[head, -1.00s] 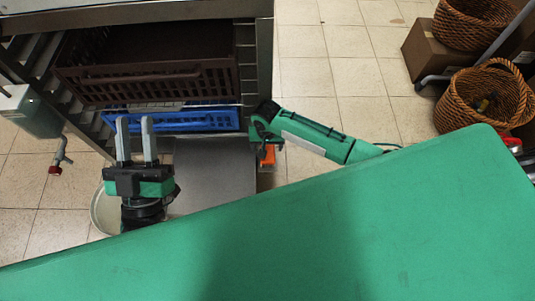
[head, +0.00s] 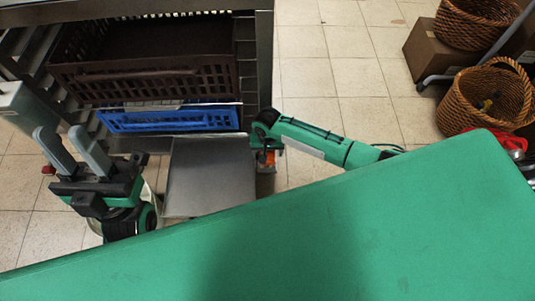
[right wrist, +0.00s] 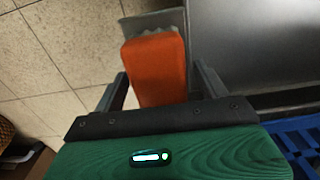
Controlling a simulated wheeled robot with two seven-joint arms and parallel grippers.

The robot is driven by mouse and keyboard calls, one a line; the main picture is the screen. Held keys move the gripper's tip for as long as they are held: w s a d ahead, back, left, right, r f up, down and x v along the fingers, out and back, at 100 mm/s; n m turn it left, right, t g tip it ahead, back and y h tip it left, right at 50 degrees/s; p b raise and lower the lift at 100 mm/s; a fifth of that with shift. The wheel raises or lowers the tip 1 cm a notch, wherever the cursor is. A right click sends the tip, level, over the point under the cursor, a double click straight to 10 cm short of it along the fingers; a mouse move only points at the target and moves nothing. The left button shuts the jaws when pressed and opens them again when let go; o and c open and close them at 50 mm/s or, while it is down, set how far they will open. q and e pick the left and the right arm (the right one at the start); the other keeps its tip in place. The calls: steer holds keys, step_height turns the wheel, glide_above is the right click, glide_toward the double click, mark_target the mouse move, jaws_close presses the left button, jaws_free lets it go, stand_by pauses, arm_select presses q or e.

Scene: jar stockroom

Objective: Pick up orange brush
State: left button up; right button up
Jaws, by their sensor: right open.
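The orange brush (right wrist: 157,66) is in the right wrist view, an orange block with pale bristles at its far end. A small part of the brush (head: 270,157) shows in the head view below the end of my right arm. My right gripper (right wrist: 160,80) is open, with one finger on each side of the brush; I cannot tell whether they touch it. In the head view the right gripper's fingers are hidden. My left gripper (head: 60,133) is open and empty at the left, in front of the rack.
A grey metal surface (head: 208,178) lies beside the brush. A rack holds a brown crate (head: 150,78) and a blue crate (head: 170,118). Wicker baskets (head: 487,98) and a cardboard box (head: 430,55) stand at the right. Tiled floor (head: 330,80) between is clear.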

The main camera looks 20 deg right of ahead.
steer(key=c, duration=1.2)
steer(key=shift+o, duration=0.2)
